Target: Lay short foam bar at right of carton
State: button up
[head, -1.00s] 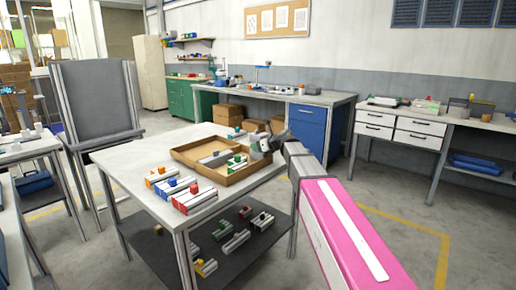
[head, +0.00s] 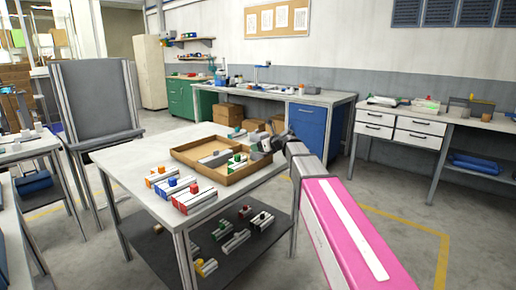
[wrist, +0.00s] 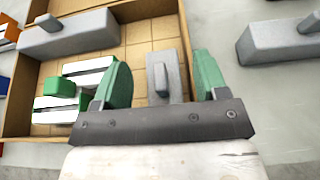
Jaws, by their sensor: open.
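The short grey foam bar (wrist: 158,78) with a raised grip lies in the right part of the carton, seen in the wrist view. The brown open carton (wrist: 150,9) also shows on the table in the head view (head: 199,177). My gripper (wrist: 163,75) is open, its green fingers on either side of the short bar with gaps between. In the head view my gripper (head: 262,148) is at the carton's right end, where the short bar cannot be made out. The bar's near end is hidden behind the gripper body.
Inside the carton are a longer grey bar (wrist: 70,35) and white bars with green blocks (wrist: 90,75). Another grey bar (wrist: 275,42) lies outside, beyond the carton's right wall. White bars with coloured blocks (head: 194,198) stand on the table's front part. The table's left part is clear.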

jog(key=v, duration=1.1)
jog(key=s+f+n, duration=0.1)
jog(key=f, duration=0.2)
jog(key=s+d+f+n+g+h, duration=0.1)
jog(key=s+f+n, duration=0.1)
jog(key=f, duration=0.1)
jog(key=s+d+f+n+h, duration=0.1)
jog(key=f+n, duration=0.1)
jog(key=f, duration=0.2)
jog(key=shift+s+g, duration=0.2)
jog(key=shift+g, duration=0.2)
jog(key=s+d+f+n+g+h, duration=0.2)
jog(key=s+d+f+n+h, duration=0.1)
jog(key=s+f+n, duration=0.4)
jog(key=s+d+f+n+g+h, duration=0.2)
jog(key=s+d+f+n, duration=0.3)
jog(key=s+f, duration=0.3)
jog(key=s+d+f+n+g+h, duration=0.2)
jog(key=s+d+f+n+h, duration=0.1)
jog(key=s+f+n, duration=0.4)
notch_tip(320, 180, down, 3)
jog(key=shift+s+d+f+n+g+h, duration=0.1)
jog(key=shift+s+d+n+g+h, duration=0.25)
jog(key=shift+d+n, duration=0.45)
jog(key=shift+c, duration=0.4)
